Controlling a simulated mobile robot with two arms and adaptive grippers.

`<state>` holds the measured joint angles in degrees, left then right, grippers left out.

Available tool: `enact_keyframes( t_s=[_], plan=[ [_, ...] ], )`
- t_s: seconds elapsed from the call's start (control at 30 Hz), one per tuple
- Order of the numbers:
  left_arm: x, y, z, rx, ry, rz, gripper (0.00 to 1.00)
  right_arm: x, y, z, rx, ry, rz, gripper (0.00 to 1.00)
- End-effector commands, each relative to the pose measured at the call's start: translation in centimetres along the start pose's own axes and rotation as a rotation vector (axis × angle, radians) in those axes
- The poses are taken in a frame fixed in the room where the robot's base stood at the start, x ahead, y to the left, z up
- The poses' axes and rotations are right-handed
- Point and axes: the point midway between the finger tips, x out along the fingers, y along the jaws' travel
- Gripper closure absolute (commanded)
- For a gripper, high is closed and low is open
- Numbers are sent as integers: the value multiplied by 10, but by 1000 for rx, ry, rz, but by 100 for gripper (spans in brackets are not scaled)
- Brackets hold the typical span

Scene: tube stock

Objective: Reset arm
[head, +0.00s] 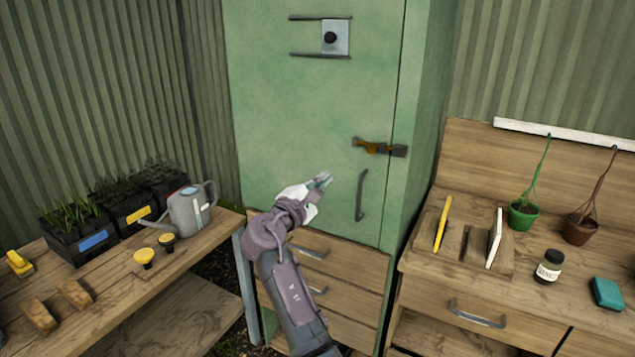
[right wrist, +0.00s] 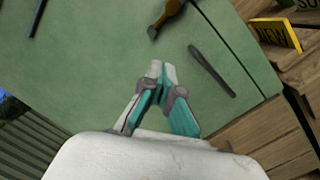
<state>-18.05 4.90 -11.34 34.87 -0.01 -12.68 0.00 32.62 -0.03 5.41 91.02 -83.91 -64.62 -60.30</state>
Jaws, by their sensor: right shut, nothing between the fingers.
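My right gripper (head: 322,181) is raised in front of the green cabinet door (head: 290,110), left of the door's dark vertical handle (head: 362,195). Its fingers are together with nothing between them. In the right wrist view the shut fingertips (right wrist: 163,70) point toward the green door, with the handle (right wrist: 211,71) to their right and apart from them. My left gripper is not in view.
The door has a brown latch (head: 372,147). Below it are wooden drawers (head: 335,265). A left bench holds a grey watering can (head: 190,210) and plant trays (head: 85,235).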

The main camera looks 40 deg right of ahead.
Motion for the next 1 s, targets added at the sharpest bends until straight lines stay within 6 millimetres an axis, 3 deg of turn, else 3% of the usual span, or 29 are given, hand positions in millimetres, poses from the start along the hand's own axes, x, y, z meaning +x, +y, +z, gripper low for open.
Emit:
enact_keyframes(
  t_s=[0.3, 0.77, 0.87, 0.97, 1.0],
  plan=[
    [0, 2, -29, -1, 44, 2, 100, 4, -1, 0, 0, 1, 0, 100],
    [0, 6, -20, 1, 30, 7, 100, 3, -4, -3, -2, 8, -1, 100],
    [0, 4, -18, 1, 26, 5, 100, -1, -20, -22, -7, 59, -7, 100],
    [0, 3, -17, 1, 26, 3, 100, -11, -55, -61, -11, 170, -27, 100],
    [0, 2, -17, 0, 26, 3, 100, -18, -75, -80, -11, 226, -43, 100]
  ],
)
